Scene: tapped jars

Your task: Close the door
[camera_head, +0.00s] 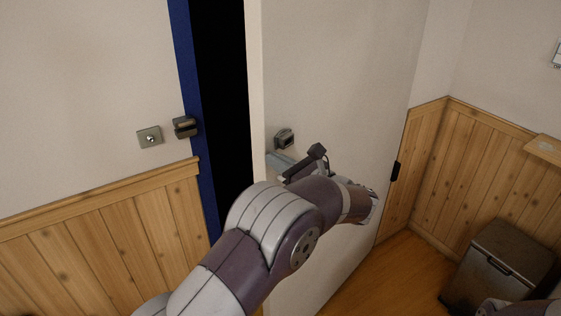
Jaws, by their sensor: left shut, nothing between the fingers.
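The door (340,70) is a pale panel that stands ajar, swung into the room. A dark gap shows between its near edge and the blue door frame (188,80). A small metal latch or handle (284,138) sits on the door near that edge. My left gripper (278,163) is at the door's face just below this latch, shut and empty. Its fingertips are small in view, and I cannot tell whether they touch the door. My left arm hides the lower part of the door. My right gripper is not in view.
A dark bin (502,262) stands on the wooden floor (385,275) at the right.

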